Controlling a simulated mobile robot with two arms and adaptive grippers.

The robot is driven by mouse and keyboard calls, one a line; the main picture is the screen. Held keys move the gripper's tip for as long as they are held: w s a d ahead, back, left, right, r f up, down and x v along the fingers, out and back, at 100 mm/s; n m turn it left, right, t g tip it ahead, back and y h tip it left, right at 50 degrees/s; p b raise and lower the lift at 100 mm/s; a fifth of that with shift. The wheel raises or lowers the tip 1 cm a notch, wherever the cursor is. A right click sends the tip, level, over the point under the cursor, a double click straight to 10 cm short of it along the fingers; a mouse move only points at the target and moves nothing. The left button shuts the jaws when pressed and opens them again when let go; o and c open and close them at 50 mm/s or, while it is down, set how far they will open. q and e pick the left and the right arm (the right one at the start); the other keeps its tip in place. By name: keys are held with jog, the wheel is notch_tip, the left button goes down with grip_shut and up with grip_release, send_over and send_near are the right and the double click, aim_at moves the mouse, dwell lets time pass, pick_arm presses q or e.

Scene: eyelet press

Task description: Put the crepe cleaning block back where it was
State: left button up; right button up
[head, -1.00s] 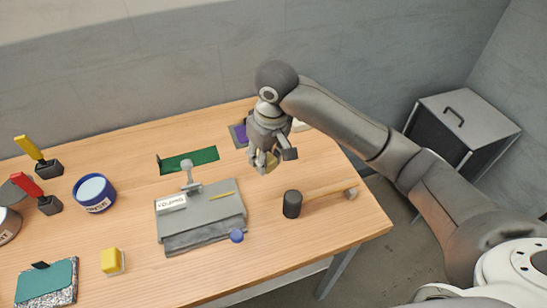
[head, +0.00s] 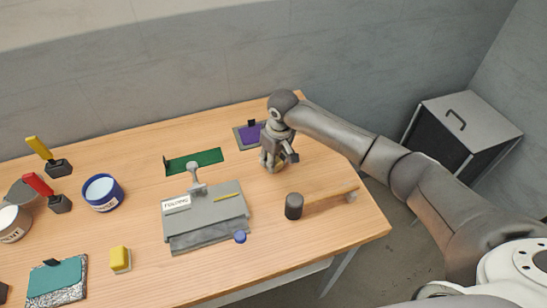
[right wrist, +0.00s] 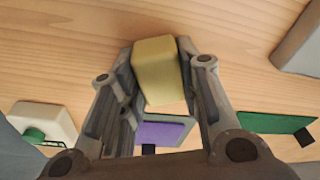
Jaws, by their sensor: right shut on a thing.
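The crepe cleaning block is a tan block (right wrist: 157,72) between the fingers of my right gripper in the right wrist view. My right gripper (head: 272,166) is shut on it, low over the bare wood in front of the purple pad (head: 252,134) in the head view. There only a small tan part of the block shows under the fingers. I cannot tell whether the block touches the table. The purple pad also shows beyond the fingers in the right wrist view (right wrist: 162,133). My left gripper is not in view.
A black-headed mallet (head: 294,206) lies right of the grey press (head: 205,220). A green strip (head: 195,161) lies behind the press. A yellow block (head: 120,259), a blue tub (head: 103,193) and red- and yellow-handled tools are left. A white item (right wrist: 45,122) shows in the wrist view.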

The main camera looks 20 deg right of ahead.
aim_at(278, 162)
jog(key=shift+f, duration=0.15)
jog(key=o, duration=0.9)
jog(key=r, duration=0.4)
jog(key=s+r+b, duration=0.1)
jog(key=r, duration=0.7)
jog(key=shift+s+d+b, duration=0.35)
jog(key=shift+d+b, duration=0.05)
